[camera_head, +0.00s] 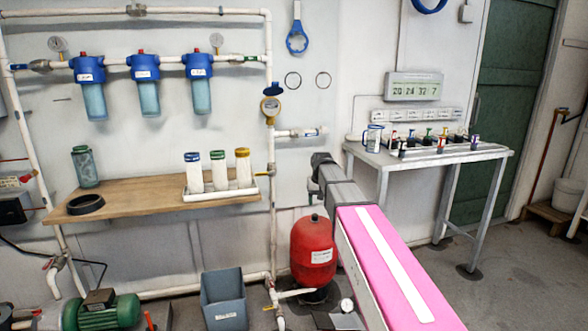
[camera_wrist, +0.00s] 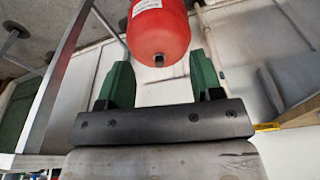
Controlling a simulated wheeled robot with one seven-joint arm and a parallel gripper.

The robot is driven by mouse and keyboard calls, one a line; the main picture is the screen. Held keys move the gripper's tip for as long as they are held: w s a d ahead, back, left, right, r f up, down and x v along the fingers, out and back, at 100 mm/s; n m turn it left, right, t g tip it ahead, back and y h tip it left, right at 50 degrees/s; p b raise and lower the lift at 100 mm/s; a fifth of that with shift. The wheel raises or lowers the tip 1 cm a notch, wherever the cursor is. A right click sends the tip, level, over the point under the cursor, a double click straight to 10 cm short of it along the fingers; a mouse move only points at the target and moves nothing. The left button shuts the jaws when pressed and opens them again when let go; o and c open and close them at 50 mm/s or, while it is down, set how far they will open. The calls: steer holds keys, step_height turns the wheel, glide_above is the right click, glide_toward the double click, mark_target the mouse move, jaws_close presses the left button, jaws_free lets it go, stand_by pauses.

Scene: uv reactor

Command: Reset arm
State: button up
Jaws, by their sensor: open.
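My gripper (camera_wrist: 161,76) shows in the wrist view with its two green fingers spread apart. Nothing is held between them. The red pressure tank (camera_wrist: 158,27) appears beyond the fingertips in that view, apart from them. In the head view my pink and grey arm reaches from the lower right toward the wall, and its dark far end is near the pipes. The green fingers cannot be made out there.
The red tank (camera_head: 313,250) stands on the floor left of my arm. A wooden shelf (camera_head: 130,197) holds a white tray (camera_head: 221,191) with three filter cartridges. A metal table (camera_head: 428,153) with small bottles stands right. A grey bin (camera_head: 224,301) and green pump (camera_head: 101,310) are lower left.

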steer(key=s+d+f+g, duration=0.1)
steer(key=s+d+f, duration=0.3)
steer(key=s+f, duration=0.7)
steer(key=s+d+f+m, duration=0.1)
steer(key=s+d+f, duration=0.4)
steer(key=s+f, duration=0.5)
steer(key=s, duration=0.5)
steer(key=shift+s+f+g, duration=0.35)
steer(key=shift+g, duration=0.05)
